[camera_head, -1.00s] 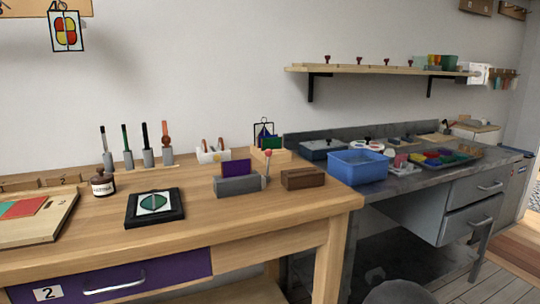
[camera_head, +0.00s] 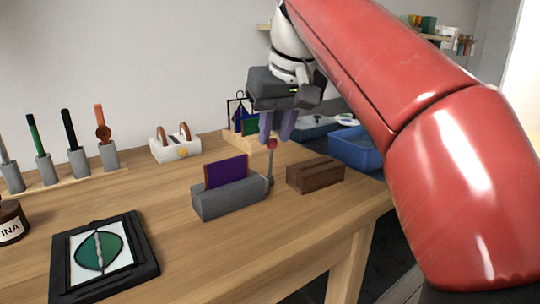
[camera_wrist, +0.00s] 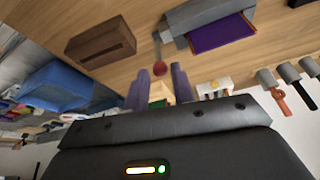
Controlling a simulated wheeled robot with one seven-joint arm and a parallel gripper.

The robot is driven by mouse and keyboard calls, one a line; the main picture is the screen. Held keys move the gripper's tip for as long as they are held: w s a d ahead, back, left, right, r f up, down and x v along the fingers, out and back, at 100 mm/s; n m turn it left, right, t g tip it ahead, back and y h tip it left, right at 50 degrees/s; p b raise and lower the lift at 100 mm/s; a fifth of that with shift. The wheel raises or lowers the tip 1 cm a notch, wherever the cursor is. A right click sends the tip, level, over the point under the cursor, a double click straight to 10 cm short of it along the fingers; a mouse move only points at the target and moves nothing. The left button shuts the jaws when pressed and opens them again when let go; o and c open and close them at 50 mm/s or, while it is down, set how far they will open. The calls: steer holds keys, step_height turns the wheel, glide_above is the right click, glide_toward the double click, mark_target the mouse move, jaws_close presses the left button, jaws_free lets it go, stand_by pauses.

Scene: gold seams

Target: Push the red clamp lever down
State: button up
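The clamp (camera_head: 228,198) is a grey block on the wooden table with a purple plate (camera_head: 227,172) standing in it. Its lever, a thin grey rod with a red knob (camera_head: 272,143), stands upright at the block's right end. My gripper (camera_head: 276,134) points down just above and behind the knob in the head view, its purple-grey fingers apart and empty. In the wrist view the knob (camera_wrist: 158,70) shows between the two fingertips (camera_wrist: 160,74), seemingly just beyond them. I cannot tell whether they touch it.
A brown slotted wooden block (camera_head: 315,174) stands close right of the lever. A wooden holder (camera_head: 240,137) with coloured plates is behind. A black framed panel (camera_head: 104,256) lies front left. A blue bin (camera_head: 357,149) is beyond the table's right edge.

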mark_target(271, 149)
steer(key=b+x, duration=0.2)
steer(key=x, duration=0.5)
steer(key=shift+c, duration=0.3)
jaws_close()
